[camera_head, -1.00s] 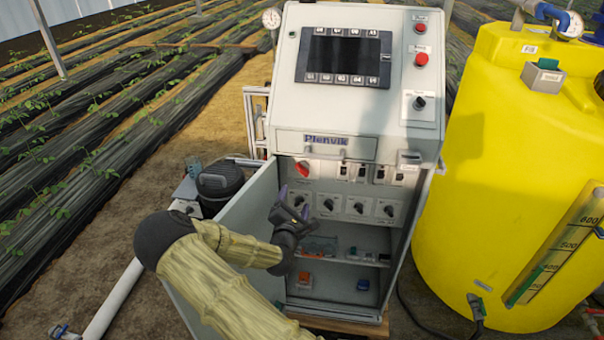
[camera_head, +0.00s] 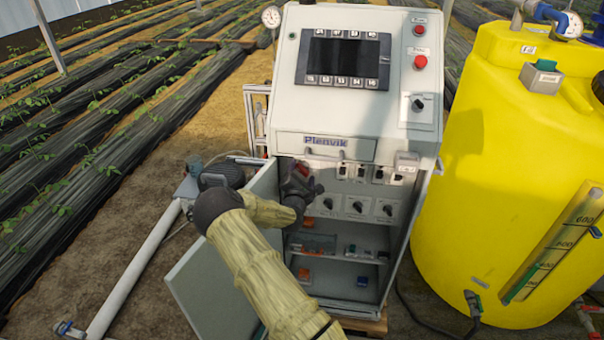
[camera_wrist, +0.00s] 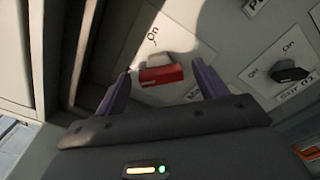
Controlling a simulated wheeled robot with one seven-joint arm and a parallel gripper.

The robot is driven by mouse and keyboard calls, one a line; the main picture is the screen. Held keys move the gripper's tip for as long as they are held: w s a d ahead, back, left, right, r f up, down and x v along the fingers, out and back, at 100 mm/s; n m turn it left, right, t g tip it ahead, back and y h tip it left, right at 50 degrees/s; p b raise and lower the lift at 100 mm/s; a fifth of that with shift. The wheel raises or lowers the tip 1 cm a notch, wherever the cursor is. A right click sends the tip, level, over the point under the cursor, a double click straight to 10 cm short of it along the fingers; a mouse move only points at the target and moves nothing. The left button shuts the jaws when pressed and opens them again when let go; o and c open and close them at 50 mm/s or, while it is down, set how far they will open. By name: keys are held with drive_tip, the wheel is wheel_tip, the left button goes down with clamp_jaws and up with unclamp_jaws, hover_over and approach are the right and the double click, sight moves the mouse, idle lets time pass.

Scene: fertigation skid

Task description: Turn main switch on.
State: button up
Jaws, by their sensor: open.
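The main switch is a red rotary handle (camera_wrist: 162,74) on a pale plate, upper middle in the wrist view, with an "On" mark beside it. In the head view its red handle (camera_head: 302,168) shows only partly behind my gripper. My gripper (camera_wrist: 160,85) is open, with one purple finger on each side of the red handle. I cannot tell whether the fingers touch it. In the head view my gripper (camera_head: 300,180) is inside the open cabinet, at the left end of the switch row.
The grey cabinet (camera_head: 350,210) has its door (camera_head: 210,285) swung open at left, beside my arm. Black rotary switches (camera_head: 357,207) sit right of the red one; one (camera_wrist: 290,74) shows in the wrist view. A yellow tank (camera_head: 480,170) stands at right.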

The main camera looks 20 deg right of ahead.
drive_tip(key=shift+c, duration=0.2)
drive_tip(key=c, duration=0.9)
drive_tip(key=shift+f+m+b, duration=0.1)
drive_tip(key=shift+m+b, duration=0.2)
drive_tip(key=shift+b, duration=0.15)
drive_tip(key=m+b, duration=0.2)
drive_tip(key=shift+f+m+b, duration=0.2)
drive_tip(key=shift+m+b, duration=0.1)
drive_tip(key=shift+b, duration=0.05)
drive_tip(key=m+b, duration=0.4)
drive_tip(key=m, duration=0.1)
drive_tip(key=shift+d+f+b, duration=0.1)
drive_tip(key=shift+f+b, duration=0.05)
drive_tip(key=shift+b, duration=0.25)
drive_tip(key=m+b, duration=0.4)
drive_tip(key=m, duration=0.1)
drive_tip(key=shift+f+m+b, duration=0.15)
drive_tip(key=shift+m+b, duration=0.15)
drive_tip(key=shift+m, duration=0.1)
drive_tip(key=shift+m+b, duration=1.6)
drive_tip(key=shift+m, duration=0.4)
